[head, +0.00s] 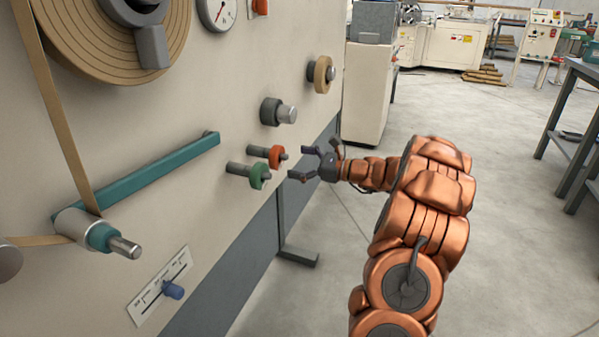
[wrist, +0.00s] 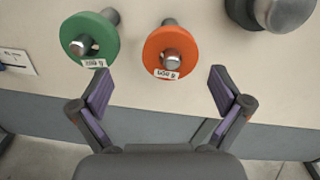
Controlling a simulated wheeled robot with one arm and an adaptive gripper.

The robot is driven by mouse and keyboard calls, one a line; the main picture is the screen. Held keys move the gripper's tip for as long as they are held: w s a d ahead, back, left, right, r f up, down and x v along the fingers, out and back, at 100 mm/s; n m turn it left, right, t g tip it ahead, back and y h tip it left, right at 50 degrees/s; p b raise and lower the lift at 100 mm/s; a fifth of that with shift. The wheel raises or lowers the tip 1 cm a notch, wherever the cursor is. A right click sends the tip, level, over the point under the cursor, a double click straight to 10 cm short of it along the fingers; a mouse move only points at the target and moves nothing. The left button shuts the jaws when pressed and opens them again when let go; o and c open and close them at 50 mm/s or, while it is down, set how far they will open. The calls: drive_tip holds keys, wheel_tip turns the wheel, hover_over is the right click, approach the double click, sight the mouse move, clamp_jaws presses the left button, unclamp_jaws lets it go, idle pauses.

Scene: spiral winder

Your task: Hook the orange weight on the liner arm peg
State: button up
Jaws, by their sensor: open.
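The orange weight (head: 277,157) is a ring hung on a metal peg on the machine's front panel. In the wrist view the orange weight (wrist: 169,52) carries a small white label and sits between and beyond my fingertips. My gripper (head: 304,163) is open and empty, just right of the weight and apart from it; its two fingers also show in the wrist view (wrist: 158,88). The teal liner arm (head: 150,175) slants across the panel at left. A short dark stub (head: 211,136) shows at its upper right end; I cannot tell if this is the peg.
A green ring weight (head: 259,176) hangs on its own peg close to the orange one. A dark knob with a metal end (head: 278,112) sticks out above. A slider with a blue knob (head: 173,290) is low on the panel.

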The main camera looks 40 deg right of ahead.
sight(284, 159)
drive_tip(key=shift+d+f, duration=0.25)
drive_tip(key=shift+d, duration=0.35)
drive_tip(key=shift+w+m, duration=0.25)
drive_tip(key=shift+m, duration=0.05)
drive_tip(key=b+x, duration=0.2)
drive_tip(key=x, duration=0.3)
drive_tip(key=shift+b+x, duration=0.3)
drive_tip(key=shift+x, duration=0.75)
drive_tip(key=shift+r, duration=0.1)
drive_tip(key=shift+c, duration=0.2)
drive_tip(key=shift+d, duration=0.1)
drive_tip(key=c, duration=1.7)
drive_tip(key=r+p, duration=0.1)
drive_tip(key=p, duration=0.3)
drive_tip(key=shift+w+r, duration=0.1)
drive_tip(key=shift+r, duration=0.1)
drive_tip(key=shift+c, duration=0.2)
drive_tip(key=shift+p, duration=1.1)
drive_tip(key=shift+f+p, duration=0.15)
drive_tip(key=shift+p, duration=0.8)
